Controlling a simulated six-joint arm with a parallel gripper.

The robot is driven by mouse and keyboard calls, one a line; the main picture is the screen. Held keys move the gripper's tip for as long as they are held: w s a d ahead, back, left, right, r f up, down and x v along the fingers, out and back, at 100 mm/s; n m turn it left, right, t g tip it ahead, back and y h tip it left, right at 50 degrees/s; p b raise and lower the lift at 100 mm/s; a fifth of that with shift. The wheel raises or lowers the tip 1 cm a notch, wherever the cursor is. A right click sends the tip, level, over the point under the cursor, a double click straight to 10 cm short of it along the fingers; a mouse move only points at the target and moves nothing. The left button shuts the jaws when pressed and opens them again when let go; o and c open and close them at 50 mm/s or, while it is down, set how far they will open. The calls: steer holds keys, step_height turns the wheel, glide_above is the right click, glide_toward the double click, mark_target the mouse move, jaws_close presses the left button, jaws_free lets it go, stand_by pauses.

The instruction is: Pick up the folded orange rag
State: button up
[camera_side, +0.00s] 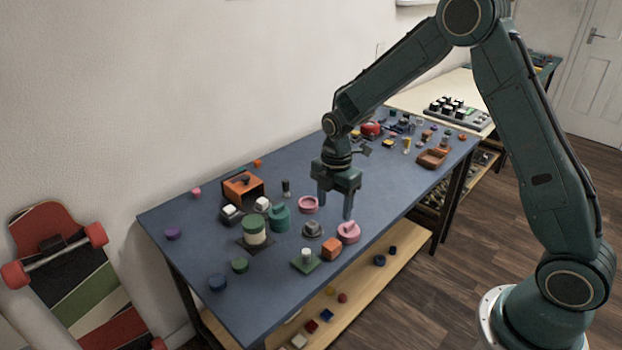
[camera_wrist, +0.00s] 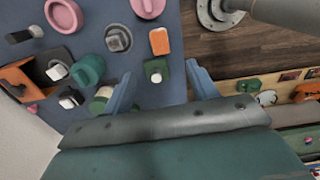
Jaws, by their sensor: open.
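The folded orange rag (camera_side: 332,249) is a small, thick orange block near the front edge of the blue-grey table. In the wrist view the rag (camera_wrist: 159,41) lies beyond my fingertips, close to the table edge. My gripper (camera_side: 335,208) is open and empty, pointing down above the table, and appears above and behind the rag in the side view. In the wrist view its two blue fingers (camera_wrist: 160,74) stand apart on either side of a green square with a pale post.
Close to the rag are a pink round piece (camera_side: 348,233), a grey knob (camera_side: 312,229) and a green square with a pale post (camera_side: 306,260). A green and cream cylinder (camera_side: 255,232) and an orange box (camera_side: 243,187) stand left. The table's front left is mostly clear.

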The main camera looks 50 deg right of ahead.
steer(key=shift+f, duration=0.1)
glide_above(332, 244)
steer(key=shift+f, duration=4.15)
steer(key=shift+d+f, duration=0.1)
steer(key=shift+f, duration=2.5)
steer(key=c, duration=1.1)
